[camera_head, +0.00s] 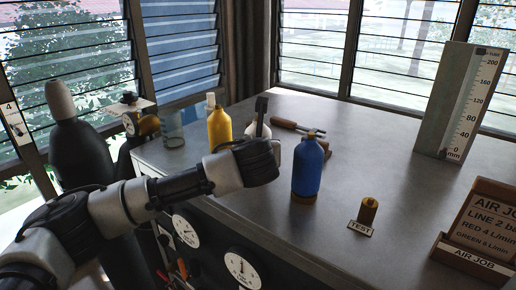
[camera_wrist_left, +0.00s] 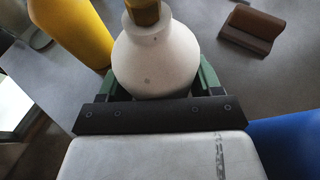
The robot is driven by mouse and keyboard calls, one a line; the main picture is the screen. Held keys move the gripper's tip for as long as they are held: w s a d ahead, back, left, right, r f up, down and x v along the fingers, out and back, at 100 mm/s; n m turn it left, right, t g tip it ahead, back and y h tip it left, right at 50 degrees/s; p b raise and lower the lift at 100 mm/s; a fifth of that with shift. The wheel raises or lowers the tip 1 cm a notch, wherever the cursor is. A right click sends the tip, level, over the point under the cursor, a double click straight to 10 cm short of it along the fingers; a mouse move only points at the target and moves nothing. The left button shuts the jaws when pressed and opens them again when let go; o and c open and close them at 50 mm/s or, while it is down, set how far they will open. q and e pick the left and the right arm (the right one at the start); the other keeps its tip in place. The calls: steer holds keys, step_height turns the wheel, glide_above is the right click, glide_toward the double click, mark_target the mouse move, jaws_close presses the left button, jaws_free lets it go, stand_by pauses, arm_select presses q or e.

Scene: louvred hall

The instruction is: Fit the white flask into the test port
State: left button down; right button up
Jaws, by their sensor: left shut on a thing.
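The white flask (camera_head: 257,131) is mostly hidden behind my left arm in the head view. In the left wrist view the round white flask (camera_wrist_left: 155,62) has a brass-coloured neck and sits between the green fingers. My left gripper (camera_wrist_left: 158,82) is shut on it; in the head view the gripper (camera_head: 262,112) is largely hidden by its own wrist. The test port (camera_head: 368,210) is a short brass cylinder on the bench, beside a small TEST label (camera_head: 360,228). It stands to the right of the flask, apart from it. My right gripper is not in view.
A blue bottle (camera_head: 308,168) stands between the flask and the test port. A yellow bottle (camera_head: 220,128) stands left of the flask. A tool (camera_head: 298,127) lies behind. A ruler block (camera_head: 460,105) and AIR JOB sign (camera_head: 482,220) stand right.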

arm_select(q)
steer(key=shift+r+p, duration=0.45)
steer(key=shift+r, duration=0.25)
step_height(320, 180, up, 3)
steer(key=shift+s+r+p, duration=0.1)
steer(key=shift+r+p, duration=0.05)
steer(key=shift+p, duration=0.5)
